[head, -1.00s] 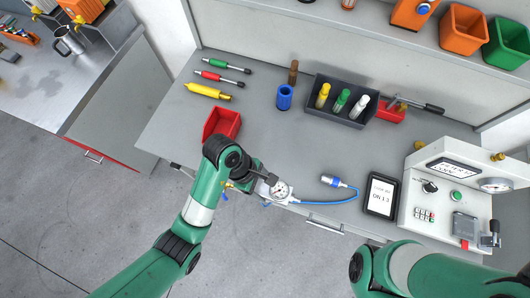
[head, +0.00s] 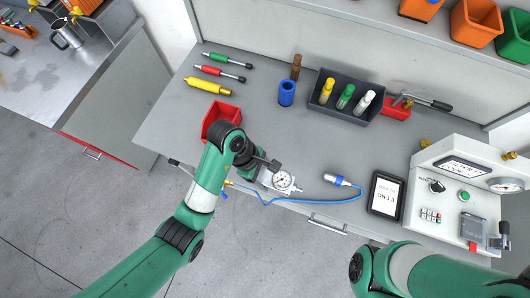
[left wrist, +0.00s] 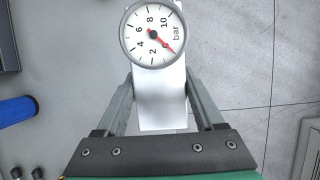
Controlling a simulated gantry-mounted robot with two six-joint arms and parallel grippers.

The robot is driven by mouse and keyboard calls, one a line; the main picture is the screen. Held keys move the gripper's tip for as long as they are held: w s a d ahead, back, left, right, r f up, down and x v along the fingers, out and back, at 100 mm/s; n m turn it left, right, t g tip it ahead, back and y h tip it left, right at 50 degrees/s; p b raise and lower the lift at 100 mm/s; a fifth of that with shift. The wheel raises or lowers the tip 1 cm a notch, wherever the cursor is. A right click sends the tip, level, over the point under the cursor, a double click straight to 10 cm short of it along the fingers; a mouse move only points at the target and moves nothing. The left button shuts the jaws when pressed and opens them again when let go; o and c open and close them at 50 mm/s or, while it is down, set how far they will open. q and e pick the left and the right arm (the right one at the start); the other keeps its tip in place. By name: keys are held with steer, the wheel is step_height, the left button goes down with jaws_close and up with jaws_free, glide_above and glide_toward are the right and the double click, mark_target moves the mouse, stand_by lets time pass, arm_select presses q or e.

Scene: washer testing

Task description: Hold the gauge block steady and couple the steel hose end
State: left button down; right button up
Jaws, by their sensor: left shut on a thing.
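The gauge block, a pale metal block with a round white dial (head: 283,180), is in my left gripper (head: 268,174) by the front edge of the bench. In the left wrist view, the two fingers (left wrist: 160,110) are shut on the sides of the block (left wrist: 160,105); its dial (left wrist: 152,33) reads near 0 bar. A blue hose (head: 310,201) runs along the front edge of the bench. Its blue-and-silver end (head: 343,181) lies on the bench right of the gauge, apart from it. A brass fitting (head: 229,183) shows beside my left wrist. My right gripper is out of view.
A tablet (head: 387,195) and a white test unit (head: 455,200) stand at the right. A dark tray (head: 375,113) with coloured cylinders, a blue cylinder (head: 287,93) and a red bin (head: 221,121) are further back. The middle of the bench is clear.

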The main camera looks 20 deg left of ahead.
arm_select(q)
steer(key=w+f+b, duration=0.1)
steer(key=w+b, duration=0.1)
steer(key=w+f+b, duration=0.2)
steer(key=b, duration=0.1)
steer(key=w+a+f+b, duration=0.1)
steer(key=w+f+b, duration=0.1)
steer(key=shift+f+b, duration=0.25)
steer(key=shift+b, duration=0.15)
steer(key=w+f+b, duration=0.1)
steer(key=b, duration=0.1)
steer(key=w+f+b, duration=0.1)
steer(key=w+b, duration=0.1)
steer(key=shift+a+f+b, duration=0.25)
steer(key=shift+a+b, duration=0.05)
steer(key=shift+w+a+f+b, duration=0.15)
steer(key=shift+w+f+b, duration=0.8)
steer(key=shift+b, duration=1.2)
steer(key=shift+w+r, duration=0.1)
steer(key=shift+f, duration=0.4)
